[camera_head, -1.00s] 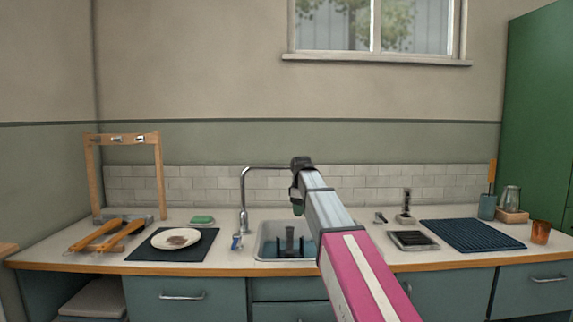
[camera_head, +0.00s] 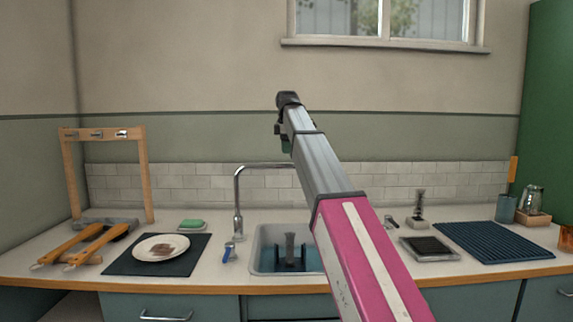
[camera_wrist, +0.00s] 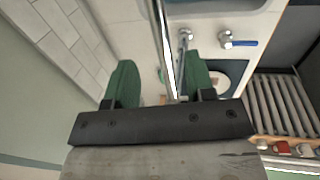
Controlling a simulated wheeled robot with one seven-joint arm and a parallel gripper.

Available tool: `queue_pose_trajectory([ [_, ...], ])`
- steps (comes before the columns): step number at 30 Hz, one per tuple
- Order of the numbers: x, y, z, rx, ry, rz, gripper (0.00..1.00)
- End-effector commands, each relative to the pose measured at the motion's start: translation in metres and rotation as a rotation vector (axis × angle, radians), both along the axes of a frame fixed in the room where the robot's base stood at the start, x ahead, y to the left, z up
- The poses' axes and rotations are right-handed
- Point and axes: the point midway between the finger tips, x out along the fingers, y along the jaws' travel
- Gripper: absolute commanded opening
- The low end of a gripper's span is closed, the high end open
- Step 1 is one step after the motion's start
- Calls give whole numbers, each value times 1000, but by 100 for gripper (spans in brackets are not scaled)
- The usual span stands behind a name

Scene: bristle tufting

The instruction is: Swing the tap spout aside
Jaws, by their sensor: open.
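The chrome tap spout (camera_head: 238,195) rises behind the sink (camera_head: 262,240), and its arm runs right until my arm hides its end. In the wrist view the spout (camera_wrist: 164,38) is a bright tube passing between my fingers, nearer the right one. Contact cannot be told. My gripper (camera_head: 283,140) hangs at the end of my raised arm, near the spout's far end; its green fingers (camera_wrist: 157,62) are apart in the wrist view. The blue tap lever (camera_head: 229,252) stands at the left of the sink; it also shows in the wrist view (camera_wrist: 243,43).
Left of the sink are a dark mat (camera_head: 122,262) with a white plate (camera_head: 150,252), a green sponge (camera_head: 192,224), wooden-handled tools (camera_head: 85,243) and a wooden frame (camera_head: 145,180). Right are a small tray (camera_head: 440,254) and a blue ribbed mat (camera_head: 500,246). The tiled wall is behind the spout.

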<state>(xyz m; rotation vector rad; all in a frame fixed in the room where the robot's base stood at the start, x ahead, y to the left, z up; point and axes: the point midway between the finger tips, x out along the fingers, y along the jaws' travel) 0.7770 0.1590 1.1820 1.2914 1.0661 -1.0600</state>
Motion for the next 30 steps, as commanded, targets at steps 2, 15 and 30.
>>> queue_pose_trajectory([
  [2, 2, 0, -16, 0, 1, -1, 49],
  [15, 13, 0, -68, 0, 0, -2, 49],
  [30, 14, 0, -71, 0, -1, -2, 0],
])
